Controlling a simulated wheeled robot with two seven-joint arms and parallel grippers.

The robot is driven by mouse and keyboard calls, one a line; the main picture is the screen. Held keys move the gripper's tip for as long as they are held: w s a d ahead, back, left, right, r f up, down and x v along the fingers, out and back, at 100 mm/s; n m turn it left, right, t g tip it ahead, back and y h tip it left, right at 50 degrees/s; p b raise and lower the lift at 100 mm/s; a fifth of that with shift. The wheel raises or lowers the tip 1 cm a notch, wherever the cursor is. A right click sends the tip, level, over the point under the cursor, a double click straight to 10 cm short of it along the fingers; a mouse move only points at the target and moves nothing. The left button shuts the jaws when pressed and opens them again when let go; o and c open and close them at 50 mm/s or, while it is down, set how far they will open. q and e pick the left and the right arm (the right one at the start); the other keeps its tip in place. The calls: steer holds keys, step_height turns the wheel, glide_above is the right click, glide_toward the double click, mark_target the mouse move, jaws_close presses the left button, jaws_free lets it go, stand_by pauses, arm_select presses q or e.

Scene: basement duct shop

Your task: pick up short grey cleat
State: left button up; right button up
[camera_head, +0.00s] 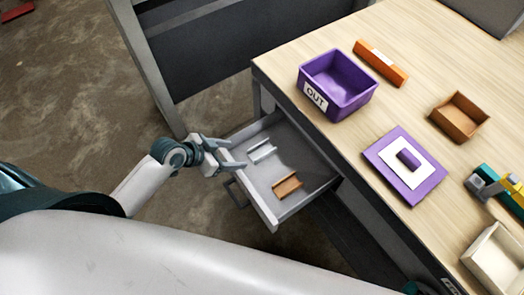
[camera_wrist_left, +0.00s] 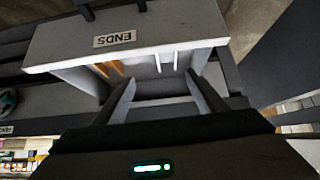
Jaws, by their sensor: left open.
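The short grey cleat (camera_head: 262,151) lies in the open drawer (camera_head: 262,205), towards its back left, and looks pale grey. It also shows as pale upright strips in the left wrist view (camera_wrist_left: 166,62), beyond the fingers. A brown cleat (camera_head: 288,186) lies in the same drawer, nearer the front right; part of it shows orange in the left wrist view (camera_wrist_left: 112,70). My left gripper (camera_head: 230,154) is open and empty at the drawer's left edge, apart from the grey cleat. My right gripper is not seen.
On the wooden table stand a purple OUT bin (camera_head: 337,84), an orange bar (camera_head: 381,62), a brown tray (camera_head: 459,117), a purple mat (camera_head: 383,162) and a cream box (camera_head: 494,263). Teal, yellow and grey items sit at the right edge.

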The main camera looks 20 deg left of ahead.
arm_select(q)
steer(key=shift+w+a+r, duration=0.1)
steer(key=shift+w+a, duration=0.15)
steer(key=shift+w, duration=0.25)
steer(key=shift+w+a+r, duration=0.1)
steer(key=shift+w+a, duration=0.15)
steer(key=shift+w, duration=0.2)
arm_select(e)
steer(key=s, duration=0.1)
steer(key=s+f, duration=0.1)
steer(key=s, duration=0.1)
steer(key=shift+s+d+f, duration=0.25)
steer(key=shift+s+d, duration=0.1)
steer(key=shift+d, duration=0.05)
arm_select(q)
steer(key=p, duration=0.2)
glide_toward(268, 149)
steer(key=shift+w+f, duration=0.2)
steer(key=shift+w, duration=0.15)
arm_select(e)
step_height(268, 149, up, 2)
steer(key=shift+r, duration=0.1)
arm_select(q)
steer(key=shift+p+x, duration=0.6)
steer(key=shift+x, duration=2)
steer(key=shift+s+d, duration=0.15)
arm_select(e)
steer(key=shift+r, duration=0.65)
